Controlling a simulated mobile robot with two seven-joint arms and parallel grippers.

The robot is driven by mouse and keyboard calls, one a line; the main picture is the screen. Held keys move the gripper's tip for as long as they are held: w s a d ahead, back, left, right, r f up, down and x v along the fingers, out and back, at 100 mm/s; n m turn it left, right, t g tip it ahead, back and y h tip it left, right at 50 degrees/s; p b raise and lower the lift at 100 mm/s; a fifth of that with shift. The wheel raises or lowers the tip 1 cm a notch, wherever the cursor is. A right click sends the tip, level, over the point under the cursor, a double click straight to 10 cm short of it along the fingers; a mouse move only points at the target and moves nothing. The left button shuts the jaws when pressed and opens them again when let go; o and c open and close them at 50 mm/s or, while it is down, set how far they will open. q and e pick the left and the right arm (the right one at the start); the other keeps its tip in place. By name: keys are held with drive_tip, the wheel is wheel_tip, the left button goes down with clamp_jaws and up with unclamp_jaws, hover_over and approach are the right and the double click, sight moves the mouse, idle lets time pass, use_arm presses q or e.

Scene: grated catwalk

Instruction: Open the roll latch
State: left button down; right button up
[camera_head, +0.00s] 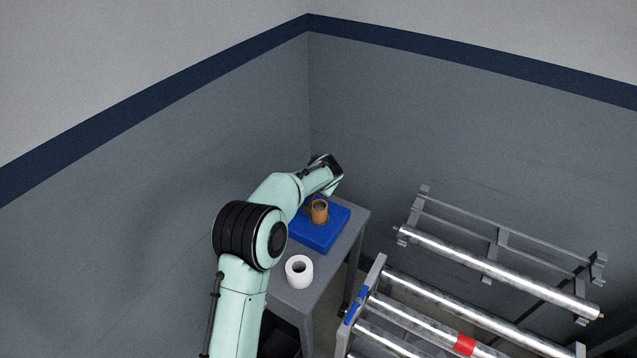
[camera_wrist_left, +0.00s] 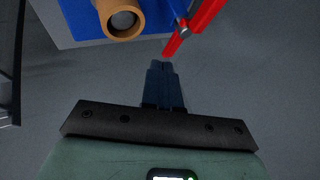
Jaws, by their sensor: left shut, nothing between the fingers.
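A blue block (camera_head: 322,235) lies on the grey table, with an upright brown ring-shaped piece (camera_head: 319,211) on it. The block (camera_wrist_left: 92,20) and ring (camera_wrist_left: 120,22) also show in the left wrist view. There, a red forked part (camera_wrist_left: 198,20) with a silver pin stands beside the block; I cannot tell for certain whether it is the roll latch. My left gripper is shut and empty, its fingertips (camera_wrist_left: 160,66) just below the red part's lower end; contact is unclear. In the head view the wrist hangs behind the ring, hiding the red part. My right gripper is out of view.
A white roll (camera_head: 299,270) stands on the table (camera_head: 352,232) nearer me. A metal roller rack (camera_head: 375,272) with blue end pieces (camera_head: 355,305) and a red band (camera_head: 464,344) stands to the right. Grey walls close the corner behind.

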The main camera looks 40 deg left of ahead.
use_arm(q)
drive_tip(key=p+x, duration=0.1)
drive_tip(key=x, duration=0.6)
drive_tip(key=shift+w+f+p, duration=0.1)
drive_tip(key=shift+w+p, duration=0.1)
drive_tip(key=shift+p, duration=0.15)
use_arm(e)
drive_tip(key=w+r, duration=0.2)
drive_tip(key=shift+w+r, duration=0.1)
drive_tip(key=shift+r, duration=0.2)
use_arm(q)
drive_tip(key=shift+w+a+n+g, duration=0.15)
drive_tip(key=shift+a+n+g, duration=0.15)
drive_tip(key=shift+a+n, duration=0.3)
drive_tip(key=shift+a+n+y, duration=0.15)
drive_tip(key=shift+n+y, duration=0.15)
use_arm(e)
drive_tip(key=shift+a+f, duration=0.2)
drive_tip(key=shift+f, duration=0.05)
